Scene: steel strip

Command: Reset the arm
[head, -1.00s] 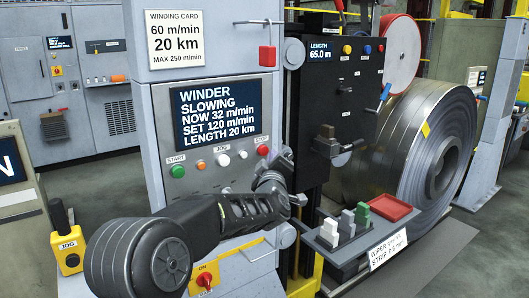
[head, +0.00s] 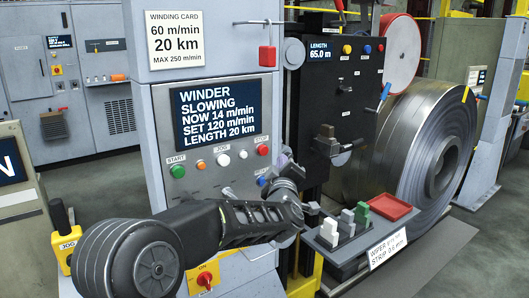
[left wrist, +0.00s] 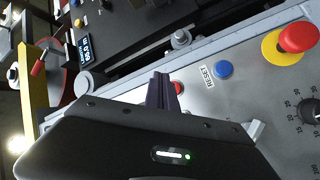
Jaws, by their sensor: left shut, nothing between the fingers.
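My left gripper (head: 284,160) is in front of the right edge of the winder panel (head: 214,150), small and partly hidden by my wrist in the head view. In the left wrist view its fingers (left wrist: 162,92) are together with nothing between them, and they overlap part of a red button (left wrist: 177,88). A blue button (left wrist: 223,69) labelled RESET is right of the fingers, apart from them. The blue button (head: 262,181) also shows just left of my wrist in the head view. The winder screen (head: 217,117) reads SLOWING, NOW 14 m/min. My right gripper is out of view.
A large steel coil (head: 462,150) stands at the right. A tray with wiper blocks (head: 330,232) and a red dish (head: 388,207) juts out right of my wrist. A red mushroom button (left wrist: 298,38) on yellow is at the panel's far end.

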